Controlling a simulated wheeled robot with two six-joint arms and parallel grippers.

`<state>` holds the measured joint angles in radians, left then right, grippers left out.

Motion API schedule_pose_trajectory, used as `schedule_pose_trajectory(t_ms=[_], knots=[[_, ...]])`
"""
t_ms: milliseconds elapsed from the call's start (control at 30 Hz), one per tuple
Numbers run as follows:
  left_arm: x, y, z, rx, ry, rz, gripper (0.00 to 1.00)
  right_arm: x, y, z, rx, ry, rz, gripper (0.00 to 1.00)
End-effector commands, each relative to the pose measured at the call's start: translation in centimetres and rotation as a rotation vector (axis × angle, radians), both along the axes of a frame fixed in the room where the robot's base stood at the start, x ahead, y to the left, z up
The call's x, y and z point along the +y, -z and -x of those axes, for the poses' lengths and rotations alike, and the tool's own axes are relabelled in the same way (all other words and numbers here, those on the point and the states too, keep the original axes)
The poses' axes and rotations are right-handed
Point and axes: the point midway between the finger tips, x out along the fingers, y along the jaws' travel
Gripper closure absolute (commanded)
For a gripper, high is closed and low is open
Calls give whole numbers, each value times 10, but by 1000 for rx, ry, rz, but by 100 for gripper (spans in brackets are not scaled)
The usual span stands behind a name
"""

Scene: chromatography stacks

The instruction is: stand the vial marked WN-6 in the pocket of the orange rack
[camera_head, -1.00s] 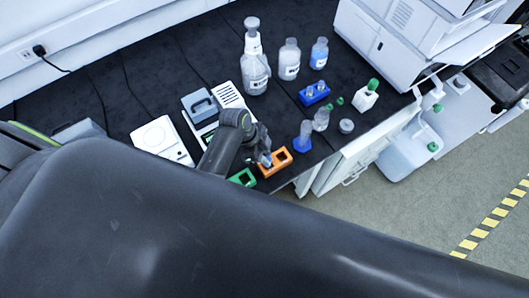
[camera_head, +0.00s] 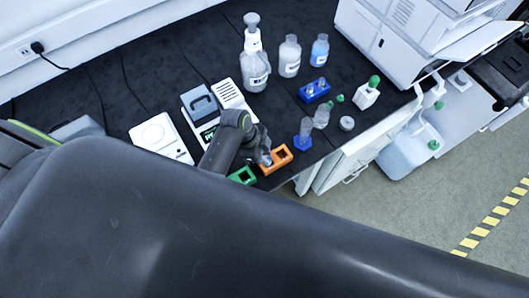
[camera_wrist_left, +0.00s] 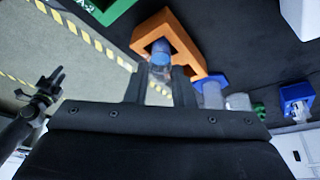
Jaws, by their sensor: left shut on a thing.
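The orange rack (camera_head: 275,168) stands near the front edge of the dark bench. It also shows in the left wrist view (camera_wrist_left: 187,50). My left gripper (camera_head: 264,160) is at the rack's left part, pointing down. In the left wrist view its fingers (camera_wrist_left: 161,88) are shut on a small clear vial with a blue part (camera_wrist_left: 160,57). The vial overlaps a rack opening; I cannot tell how deep it sits. Its marking is not readable. My right gripper (camera_wrist_left: 48,85) appears small over the floor in the left wrist view; its jaw state is unclear.
A green rack (camera_head: 243,176) is close on the left, and a blue holder (camera_head: 302,143) with a bottle is close on the right. Behind stand a blue rack (camera_head: 314,92), a wash bottle (camera_head: 255,70) and a white balance (camera_head: 160,138). The bench edge is near.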

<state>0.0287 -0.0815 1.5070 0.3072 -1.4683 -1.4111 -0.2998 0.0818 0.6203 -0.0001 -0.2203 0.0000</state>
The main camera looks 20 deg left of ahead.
Motion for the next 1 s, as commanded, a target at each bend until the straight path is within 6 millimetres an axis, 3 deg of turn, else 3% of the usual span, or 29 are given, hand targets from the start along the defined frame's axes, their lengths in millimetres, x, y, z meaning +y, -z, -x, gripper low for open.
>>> schedule_pose_trajectory(t_ms=[333,367,533,733,867,1000], knots=[[0,4,0,0,0,0,100,0,1,0,0,0,0,64],[0,4,0,0,0,0,75,0,1,0,0,0,0,64],[0,4,0,0,0,0,53,0,1,0,0,0,0,64],[0,4,0,0,0,0,53,0,1,0,0,0,0,64],[0,4,0,0,0,0,36,1,1,0,1,0,-1,64],[0,4,0,0,0,0,34,1,1,1,1,1,-1,64]])
